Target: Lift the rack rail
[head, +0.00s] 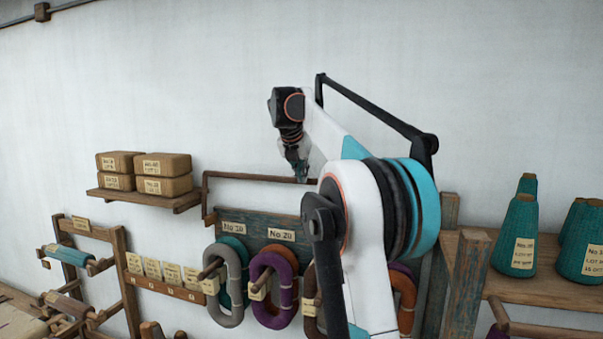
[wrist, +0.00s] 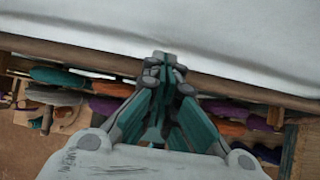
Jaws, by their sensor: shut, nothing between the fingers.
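The rack rail (head: 255,177) is a long brown wooden bar across the top of the yarn rack, above its blue-green board. A short upright piece drops from its left end. Its right part is hidden behind my arm. My gripper (head: 300,178) points down at the rail, with its fingertips right by it. In the wrist view the fingertips (wrist: 164,62) are closed together and overlap the rail (wrist: 80,58), which slants across the picture. Nothing shows between the fingers. I cannot tell whether they touch the rail.
Coloured yarn hanks (head: 273,290) hang on pegs below the board (head: 262,232). A shelf (head: 140,200) with several brown boxes is at left. Teal cones (head: 517,235) stand on a wooden shelf at right. The white wall (head: 180,90) above is bare.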

